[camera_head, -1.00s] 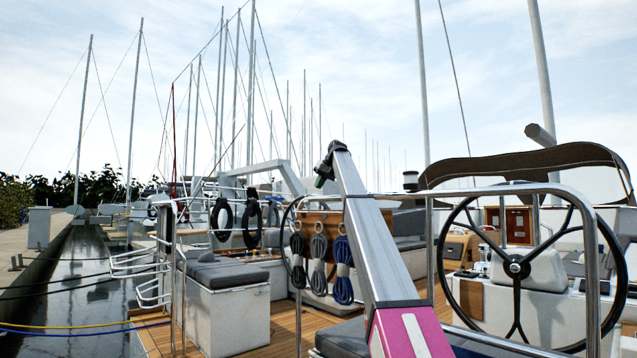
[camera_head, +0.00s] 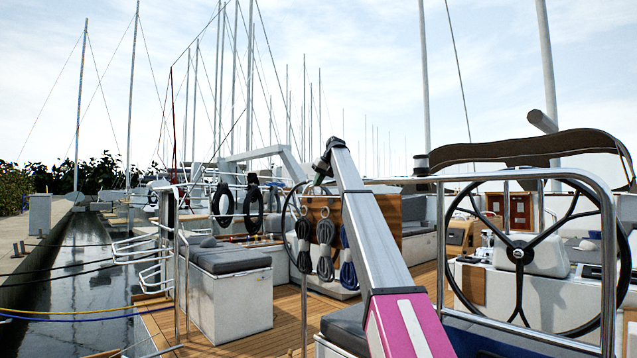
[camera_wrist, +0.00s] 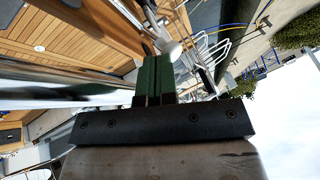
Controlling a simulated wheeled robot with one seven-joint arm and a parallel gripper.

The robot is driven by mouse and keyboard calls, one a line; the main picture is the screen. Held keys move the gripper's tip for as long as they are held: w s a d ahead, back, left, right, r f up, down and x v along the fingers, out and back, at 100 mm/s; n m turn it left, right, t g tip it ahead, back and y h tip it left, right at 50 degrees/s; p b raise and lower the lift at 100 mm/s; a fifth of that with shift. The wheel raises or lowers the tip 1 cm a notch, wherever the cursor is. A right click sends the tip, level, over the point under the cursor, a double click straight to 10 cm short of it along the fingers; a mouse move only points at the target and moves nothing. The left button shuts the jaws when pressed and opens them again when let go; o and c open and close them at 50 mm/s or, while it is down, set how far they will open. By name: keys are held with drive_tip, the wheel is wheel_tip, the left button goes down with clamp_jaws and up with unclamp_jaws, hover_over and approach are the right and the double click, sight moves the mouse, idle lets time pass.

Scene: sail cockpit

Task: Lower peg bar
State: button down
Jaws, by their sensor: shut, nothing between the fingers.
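A brown wooden board, which I take to be the peg bar (camera_head: 391,220), stands upright across the cockpit in the head view. Three rope coils hang in front of it: a dark one (camera_head: 303,247), a grey one (camera_head: 326,250) and a blue one (camera_head: 348,272). My arm hides part of the board and the blue coil. My gripper (camera_head: 321,170) is at the upper end of my arm, near the board's top edge in the picture; I cannot tell whether it touches. In the wrist view, my gripper's green fingers (camera_wrist: 154,76) are together and empty.
A steering wheel (camera_head: 520,255) and a metal rail (camera_head: 605,230) stand at the right. A white locker with a grey cushion (camera_head: 232,263) is left of the board. Wooden deck (camera_head: 285,315) shows between. Metal railings (camera_head: 140,262) and water are at the left.

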drive_tip(key=s+a+f+n+t+h, duration=0.3)
drive_tip(key=s+a+f+t+h, duration=0.3)
drive_tip(key=f, duration=0.4)
drive_tip(key=shift+a+f+t+h, duration=0.3)
drive_tip(key=shift+a+t+h, duration=0.3)
drive_tip(key=shift+a+h, duration=0.7)
drive_tip(key=shift+s, duration=0.1)
drive_tip(key=shift+s, duration=0.1)
